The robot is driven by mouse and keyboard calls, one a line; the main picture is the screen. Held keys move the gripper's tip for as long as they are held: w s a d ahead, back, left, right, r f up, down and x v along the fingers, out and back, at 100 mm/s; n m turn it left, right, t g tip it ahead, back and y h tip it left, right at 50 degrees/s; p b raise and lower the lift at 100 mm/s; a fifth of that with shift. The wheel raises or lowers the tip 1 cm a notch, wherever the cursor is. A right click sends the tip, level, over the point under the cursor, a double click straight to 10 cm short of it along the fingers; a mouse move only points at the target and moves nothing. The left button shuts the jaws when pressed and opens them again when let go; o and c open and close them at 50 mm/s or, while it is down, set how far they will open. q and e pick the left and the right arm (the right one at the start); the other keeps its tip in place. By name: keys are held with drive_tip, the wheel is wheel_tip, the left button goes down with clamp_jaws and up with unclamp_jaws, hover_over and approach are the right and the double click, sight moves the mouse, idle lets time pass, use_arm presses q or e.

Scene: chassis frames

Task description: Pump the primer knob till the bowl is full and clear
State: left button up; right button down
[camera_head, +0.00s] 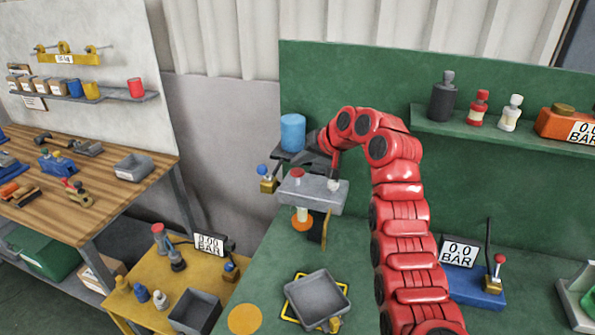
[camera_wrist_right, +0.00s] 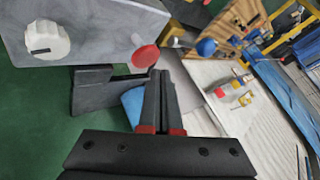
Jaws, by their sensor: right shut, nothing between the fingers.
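A grey filter head (camera_head: 322,194) is mounted at the middle bench. It carries a red knob (camera_head: 297,173) and a white knob (camera_head: 333,185); which is the primer knob I cannot tell. Below it hangs a small bowl (camera_head: 302,215), pale above and orange at the bottom; its fill and clarity are too small to judge. My right gripper (camera_head: 309,163) is shut and empty just behind the head. In the right wrist view its fingertips (camera_wrist_right: 161,76) point close to the red knob (camera_wrist_right: 145,56); contact is unclear. The white knob (camera_wrist_right: 47,42) is farther left. My left gripper is not in view.
A blue-knobbed brass valve (camera_head: 268,181) is left of the head. A blue cylinder (camera_head: 292,132) stands behind. A grey tray (camera_head: 318,298) sits below on the green bench. A blue gauge box (camera_head: 478,287) is right of my arm.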

sight(301, 172)
drive_tip(key=shift+f+b, duration=0.35)
drive_tip(key=shift+f, duration=0.05)
drive_tip(key=shift+f+b, duration=0.45)
drive_tip(key=shift+f, duration=0.55)
idle(0.9)
drive_tip(key=shift+r, duration=0.15)
idle(0.3)
drive_tip(key=shift+r, duration=1.3)
drive_tip(key=shift+r, duration=0.1)
drive_tip(key=shift+r, duration=2.4)
